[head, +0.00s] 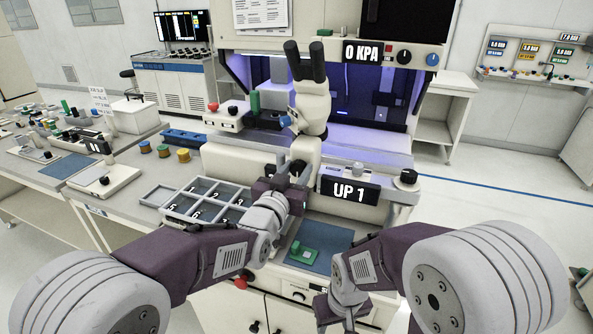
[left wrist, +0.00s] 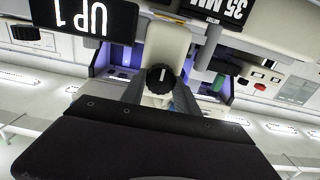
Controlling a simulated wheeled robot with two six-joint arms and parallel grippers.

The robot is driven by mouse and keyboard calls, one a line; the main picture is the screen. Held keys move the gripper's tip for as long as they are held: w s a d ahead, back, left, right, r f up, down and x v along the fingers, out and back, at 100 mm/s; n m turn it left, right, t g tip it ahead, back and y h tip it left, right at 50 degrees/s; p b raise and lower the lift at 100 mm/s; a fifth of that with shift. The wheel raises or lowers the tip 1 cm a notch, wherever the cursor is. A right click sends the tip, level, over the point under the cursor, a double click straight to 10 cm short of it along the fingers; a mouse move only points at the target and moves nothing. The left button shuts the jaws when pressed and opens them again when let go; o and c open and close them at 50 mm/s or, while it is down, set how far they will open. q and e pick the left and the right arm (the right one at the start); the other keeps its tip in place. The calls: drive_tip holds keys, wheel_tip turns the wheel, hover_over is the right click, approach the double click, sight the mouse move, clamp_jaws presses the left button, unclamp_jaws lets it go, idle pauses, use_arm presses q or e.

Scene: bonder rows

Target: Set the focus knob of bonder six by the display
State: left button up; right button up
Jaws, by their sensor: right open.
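The focus knob (left wrist: 160,77) is a black dial with a white pointer line, on the pale microscope column (head: 310,105). In the left wrist view it sits between the two fingers of my left gripper (left wrist: 160,92). I cannot tell whether the fingers press on it. In the head view my left gripper (head: 297,172) is at the foot of the column and hides the knob. The display (head: 349,189) reads "UP 1"; it shows upside down in the left wrist view (left wrist: 85,17). My right gripper (head: 326,312) is low at the front, open and away from the knob.
Another black knob (head: 408,177) stands right of the display. A "0 KPA" display (head: 363,52) is above. A numbered tray (head: 180,207) and a blue mat (head: 337,236) with a green part (head: 303,253) lie in front. A small box with a red button (head: 222,115) is at left.

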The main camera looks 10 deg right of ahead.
use_arm(q)
clamp_jaws()
drive_tip(key=m+b, duration=0.1)
drive_tip(key=m, duration=0.1)
drive_tip(key=shift+f+m+b, duration=0.1)
drive_tip(key=shift+m+b, duration=0.2)
drive_tip(key=shift+m, duration=0.1)
drive_tip(key=shift+s+d+m+b, duration=0.1)
drive_tip(key=shift+m+b, duration=0.6)
drive_tip(key=shift+m, duration=1.3)
drive_tip(key=o, duration=1)
unclamp_jaws()
